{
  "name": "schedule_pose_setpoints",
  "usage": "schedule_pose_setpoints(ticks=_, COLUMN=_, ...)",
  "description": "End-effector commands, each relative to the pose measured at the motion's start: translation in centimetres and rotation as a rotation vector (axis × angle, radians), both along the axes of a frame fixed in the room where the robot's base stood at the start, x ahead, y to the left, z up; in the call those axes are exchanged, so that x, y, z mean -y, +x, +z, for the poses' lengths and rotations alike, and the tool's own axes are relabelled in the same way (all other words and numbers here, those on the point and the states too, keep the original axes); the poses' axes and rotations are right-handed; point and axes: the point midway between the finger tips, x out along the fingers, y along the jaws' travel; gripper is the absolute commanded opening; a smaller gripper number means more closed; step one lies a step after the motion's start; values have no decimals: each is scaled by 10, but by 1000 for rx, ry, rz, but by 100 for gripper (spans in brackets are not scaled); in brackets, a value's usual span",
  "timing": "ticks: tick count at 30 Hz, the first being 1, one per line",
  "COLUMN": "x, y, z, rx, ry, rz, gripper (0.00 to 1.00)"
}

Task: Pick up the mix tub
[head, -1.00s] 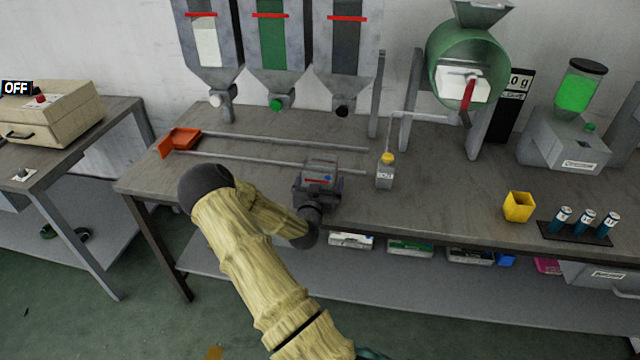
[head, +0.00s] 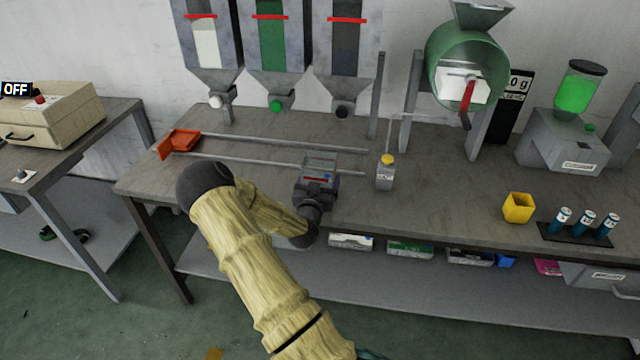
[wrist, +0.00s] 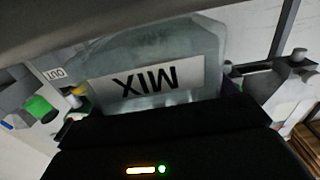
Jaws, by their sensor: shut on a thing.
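The mix tub is a clear grey tub with a white MIX label (wrist: 148,80), upside down in the wrist view, where it fills the upper middle. My gripper (wrist: 160,118) is the dark shape across the bottom of that view, shut on the tub. In the head view my gripper (head: 315,188) is over the front part of the bench, with the greyish tub (head: 321,161) just beyond it and partly hidden by it. I cannot tell whether the tub touches the bench.
The bench (head: 260,185) has two rails (head: 250,157) leading to an orange pusher (head: 182,143). A yellow-capped bottle (head: 385,175) stands close right of my gripper. Hoppers (head: 275,60) and a green drum (head: 467,65) stand behind.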

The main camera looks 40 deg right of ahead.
Motion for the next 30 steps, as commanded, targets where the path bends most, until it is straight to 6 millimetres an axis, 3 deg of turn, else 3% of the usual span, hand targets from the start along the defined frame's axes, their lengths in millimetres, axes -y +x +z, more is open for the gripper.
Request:
schedule_pose_setpoints(ticks=9, x=0, y=0, z=55, rx=6, ry=1, rz=-1, gripper=60)
schedule_pose_setpoints(ticks=15, x=0, y=0, z=82, rx=3, ry=1, rz=-1, gripper=60)
schedule_pose_setpoints(ticks=30, x=0, y=0, z=88, rx=-1, ry=-1, rz=0, gripper=60)
